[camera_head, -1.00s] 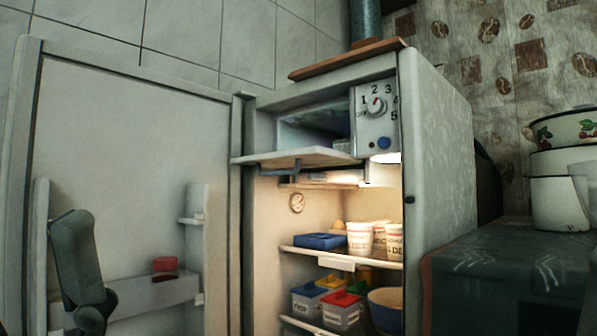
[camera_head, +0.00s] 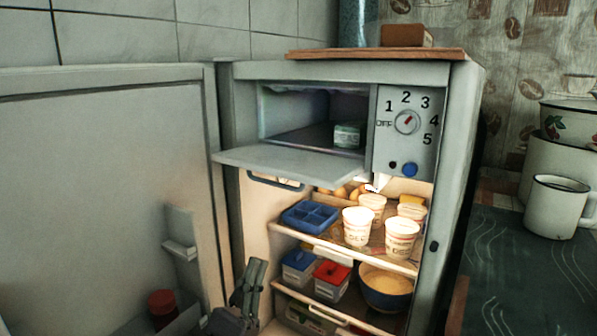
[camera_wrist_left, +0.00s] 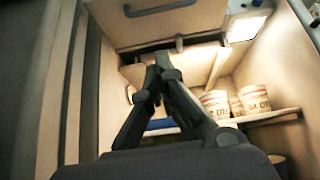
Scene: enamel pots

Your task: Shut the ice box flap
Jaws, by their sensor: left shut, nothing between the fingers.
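The ice box flap (camera_head: 290,163) is a pale panel hinged down, lying about level below the open ice box (camera_head: 310,118). A small carton (camera_head: 347,135) stands inside. A dark handle (camera_head: 276,181) hangs from the flap's underside. My left gripper (camera_head: 254,272) is low in the head view, at the left side of the fridge opening, below the flap and apart from it. In the left wrist view its fingers (camera_wrist_left: 158,65) are together and empty. The flap's underside (camera_wrist_left: 190,22) and handle (camera_wrist_left: 160,8) show above them there. My right gripper is out of view.
The fridge door (camera_head: 110,190) stands wide open at the left. Shelves below the flap hold a blue tray (camera_head: 310,216), white cups (camera_head: 402,238), a red-lidded box (camera_head: 331,280) and a bowl (camera_head: 386,288). A wooden board (camera_head: 375,54) lies on top.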

